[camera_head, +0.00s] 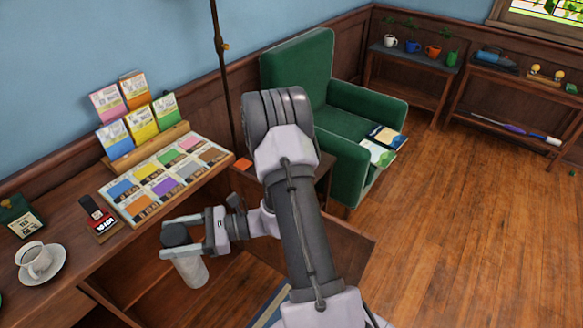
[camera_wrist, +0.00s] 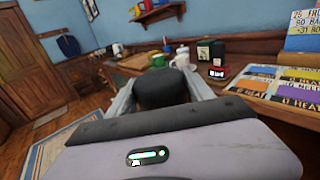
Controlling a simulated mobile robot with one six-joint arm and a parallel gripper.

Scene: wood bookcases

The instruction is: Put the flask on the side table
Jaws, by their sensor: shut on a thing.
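The flask (camera_head: 192,270) has a clear grey body and a black lid. My gripper (camera_head: 176,238) is shut on it near the lid and holds it upright in front of the desk's open lower compartment. In the wrist view the black lid (camera_wrist: 160,88) sits between the fingers and the body is hidden. A small dark wooden table (camera_head: 246,184), which looks like the side table, stands between the desk and the green armchair. An orange item (camera_head: 243,164) lies on its left part. My arm hides much of its top.
The wooden desk (camera_head: 150,240) holds colour cards (camera_head: 165,180), a red-and-black device (camera_head: 98,215) and a white cup (camera_head: 34,260) on a saucer. A wooden panel (camera_head: 345,245) stands out beside my arm. The green armchair (camera_head: 345,170) is behind.

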